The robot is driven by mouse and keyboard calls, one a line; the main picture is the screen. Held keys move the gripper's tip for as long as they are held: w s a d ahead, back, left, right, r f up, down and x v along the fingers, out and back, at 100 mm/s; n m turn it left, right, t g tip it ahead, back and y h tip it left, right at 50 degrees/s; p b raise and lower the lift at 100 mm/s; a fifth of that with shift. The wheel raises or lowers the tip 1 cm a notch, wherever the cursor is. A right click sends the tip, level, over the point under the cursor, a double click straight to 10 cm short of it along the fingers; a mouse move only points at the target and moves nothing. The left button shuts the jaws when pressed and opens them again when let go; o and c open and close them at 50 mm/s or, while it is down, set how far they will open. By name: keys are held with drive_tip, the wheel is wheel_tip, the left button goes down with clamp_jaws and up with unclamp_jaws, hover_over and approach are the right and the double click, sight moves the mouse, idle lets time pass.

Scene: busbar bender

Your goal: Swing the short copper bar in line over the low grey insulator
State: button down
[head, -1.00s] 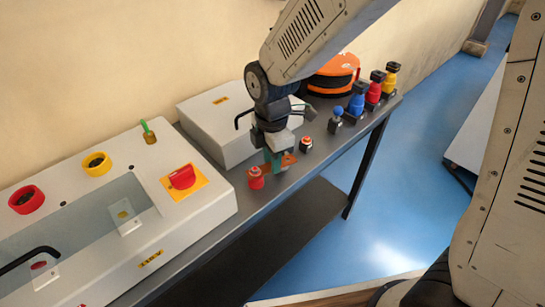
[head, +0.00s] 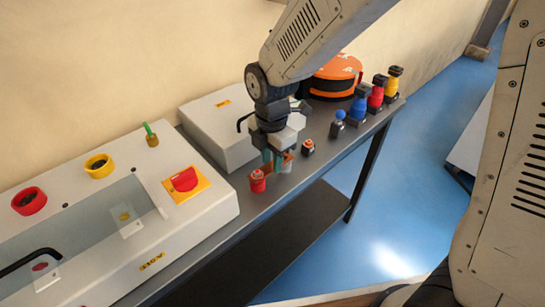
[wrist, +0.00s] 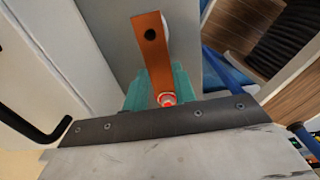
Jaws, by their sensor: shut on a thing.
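The short copper bar (wrist: 155,55) runs from a nut on the red insulator (head: 257,183) to a free end with a hole. My gripper (head: 274,160) is shut on the bar near the nut, its teal fingers on both sides in the wrist view (wrist: 160,86). A pale grey round piece, seemingly the low grey insulator (head: 286,168), shows just beside and below the bar's free end. In the wrist view the bar covers part of it, and it peeks out right of the hole. Whether their holes line up is hidden.
A small black post with an orange top (head: 308,148) stands just beyond. Blue, red and yellow insulators (head: 377,93) stand farther along the bench. The control box with a red switch (head: 185,180) is at left; a grey box (head: 215,125) and orange reel (head: 335,75) are behind.

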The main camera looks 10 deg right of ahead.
sight(271, 166)
drive_tip(key=shift+a, duration=0.1)
idle(0.3)
drive_tip(key=c, duration=1.1)
unclamp_jaws()
drive_tip(key=shift+o, duration=0.2)
wheel_tip(271, 166, up, 8)
drive_tip(key=s+d+r+m, duration=0.4)
drive_tip(key=s+d+m, duration=0.6)
drive_tip(key=m, duration=0.2)
drive_tip(key=s+d+r+m+t, duration=0.1)
drive_tip(key=s+d+r+m, duration=0.3)
drive_tip(key=s+d+m, duration=0.5)
drive_tip(key=s+m, duration=0.2)
drive_tip(key=m, duration=0.1)
drive_tip(key=shift+d+r+m, duration=0.4)
